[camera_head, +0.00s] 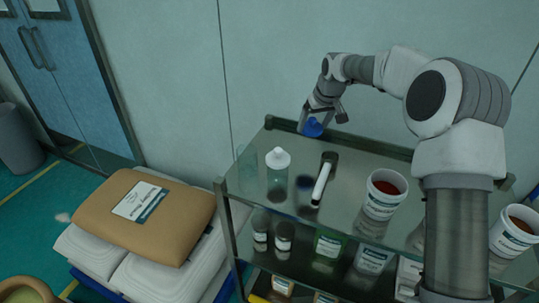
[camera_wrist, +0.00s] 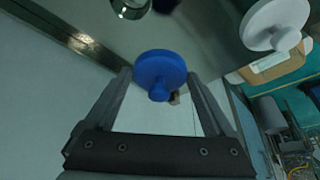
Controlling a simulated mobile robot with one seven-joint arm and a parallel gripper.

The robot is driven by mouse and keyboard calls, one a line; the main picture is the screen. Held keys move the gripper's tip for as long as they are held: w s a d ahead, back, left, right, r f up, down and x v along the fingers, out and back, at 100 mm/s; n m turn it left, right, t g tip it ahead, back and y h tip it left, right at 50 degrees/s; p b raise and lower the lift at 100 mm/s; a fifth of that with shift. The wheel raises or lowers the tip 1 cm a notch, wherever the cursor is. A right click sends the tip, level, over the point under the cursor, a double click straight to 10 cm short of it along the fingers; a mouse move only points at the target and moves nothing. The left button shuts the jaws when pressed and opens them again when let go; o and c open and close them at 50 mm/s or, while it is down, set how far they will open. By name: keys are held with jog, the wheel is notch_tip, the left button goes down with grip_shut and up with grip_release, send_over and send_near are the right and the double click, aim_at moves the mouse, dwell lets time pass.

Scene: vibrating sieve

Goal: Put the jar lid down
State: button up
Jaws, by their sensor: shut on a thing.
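The blue jar lid (camera_head: 313,128) is a round disc with a small knob. It is held by my gripper (camera_head: 324,112) above the back part of the cart's glossy top shelf (camera_head: 345,212). In the wrist view the lid (camera_wrist: 160,68) sits between the two fingertips of my gripper (camera_wrist: 159,82), its knob towards the camera. A dark bluish round patch shows on the shelf below, perhaps its reflection. A clear jar with a white knobbed lid (camera_head: 278,160) stands at the left of the shelf; its white lid (camera_wrist: 275,22) also shows in the wrist view.
A white-and-black stick-shaped tool (camera_head: 322,182) lies right of the white-lidded jar. A white tub with reddish contents (camera_head: 383,195) stands further right. Bottles (camera_head: 284,237) fill the lower shelf. A brown sack (camera_head: 145,215) lies left of the cart. The shelf's back edge has a raised rail.

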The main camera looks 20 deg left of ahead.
jog(key=a+f, duration=0.2)
jog(key=a, duration=0.2)
jog(key=a+f+p, duration=0.1)
jog(key=a+f, duration=0.1)
jog(key=a, duration=0.1)
jog(key=a+f, duration=0.2)
jog(key=a, duration=0.2)
jog(key=shift+w+a+f, duration=0.2)
jog(key=shift+a+f, duration=0.1)
jog(key=shift+f, duration=0.1)
jog(key=shift+a+f+p, duration=0.1)
jog(key=shift+f+p, duration=0.4)
jog(key=shift+f, duration=1.55)
jog(key=shift+f, duration=0.1)
jog(key=shift+f, duration=0.15)
jog(key=o, duration=1.2)
jog(key=shift+c, duration=0.2)
jog(key=shift+r, duration=0.35)
jog(key=b+v, duration=0.1)
jog(key=v, duration=1.1)
